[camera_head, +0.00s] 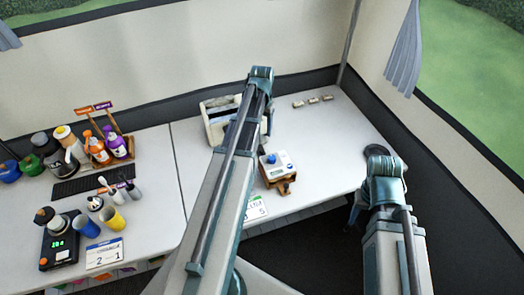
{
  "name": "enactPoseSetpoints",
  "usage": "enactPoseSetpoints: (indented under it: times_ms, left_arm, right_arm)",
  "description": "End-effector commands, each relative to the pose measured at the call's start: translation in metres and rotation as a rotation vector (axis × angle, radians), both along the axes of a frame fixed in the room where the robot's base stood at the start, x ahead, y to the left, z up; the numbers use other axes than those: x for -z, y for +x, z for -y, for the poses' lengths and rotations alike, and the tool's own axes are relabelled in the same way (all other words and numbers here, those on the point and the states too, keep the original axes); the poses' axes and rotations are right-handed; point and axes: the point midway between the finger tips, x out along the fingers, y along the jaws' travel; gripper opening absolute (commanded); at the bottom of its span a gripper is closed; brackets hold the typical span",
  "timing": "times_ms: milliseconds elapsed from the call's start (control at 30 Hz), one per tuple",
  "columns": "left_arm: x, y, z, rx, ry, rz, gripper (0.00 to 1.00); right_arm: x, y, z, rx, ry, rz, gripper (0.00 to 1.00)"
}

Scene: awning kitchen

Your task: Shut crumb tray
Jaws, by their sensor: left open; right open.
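A cream box-shaped appliance (216,122), which looks like a toaster, stands at the back of the right table, partly hidden behind my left arm. I cannot make out a crumb tray on it or how far one sticks out. My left arm crosses the middle of the view. My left gripper (268,124) is mostly hidden behind that arm, just right of the appliance; it is open, and contact cannot be told. My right gripper (354,207) is partly hidden behind its own arm, beside the right table's right edge, open and apart from the appliance.
A white device with a blue knob (271,160) stands on a brown base in front of my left gripper. Bottles, cups and a scale (60,243) crowd the left table (152,165).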

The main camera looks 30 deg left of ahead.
Motion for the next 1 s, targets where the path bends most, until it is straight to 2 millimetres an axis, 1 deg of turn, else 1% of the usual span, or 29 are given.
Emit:
enactPoseSetpoints:
  times_ms: [33,633,800,1000]
  left_arm:
    - [0.013,0.000,0.000,0.000,0.000,0.000,0.57]
    - [0.098,0.000,0.000,0.000,0.000,0.000,0.57]
    - [0.112,0.000,0.000,0.000,0.000,0.000,0.57]
    - [0.114,0.000,0.000,0.000,0.000,0.000,0.57]
  right_arm:
    - [0.013,0.000,0.000,0.000,0.000,0.000,0.56]
    - [0.098,0.000,0.000,0.000,0.000,0.000,0.56]
    - [0.112,0.000,0.000,0.000,0.000,0.000,0.56]
    - [0.114,0.000,0.000,0.000,0.000,0.000,0.56]
